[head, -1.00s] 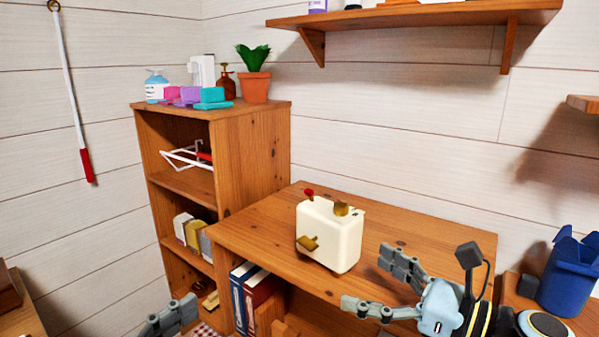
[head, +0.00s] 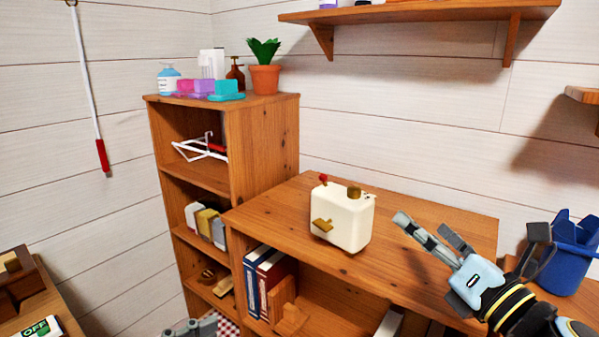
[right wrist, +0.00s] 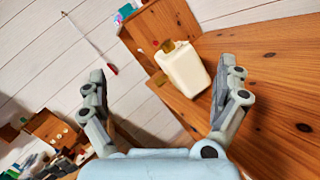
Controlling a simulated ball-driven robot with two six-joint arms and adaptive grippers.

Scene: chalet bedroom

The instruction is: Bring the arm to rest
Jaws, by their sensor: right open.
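My right gripper (head: 436,246) is in the lower right of the head view, over the right part of the wooden desk (head: 420,215). It is open, and its fingers point up and left. In the right wrist view its two fingers (right wrist: 163,95) stand wide apart with nothing held between them. A cream box-shaped device (head: 343,217) with a red knob and brass-coloured parts stands upright on the desk, beyond and apart from the fingers; it also shows in the right wrist view (right wrist: 185,75). My left gripper (head: 193,328) only partly shows at the bottom edge; its fingertips are cut off from clear view.
A taller wooden shelf (head: 262,150) stands left of the desk, with a potted plant (head: 265,75) on top. A wall shelf (head: 420,14) hangs above. A blue bin (head: 570,255) stands right, close to my right arm.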

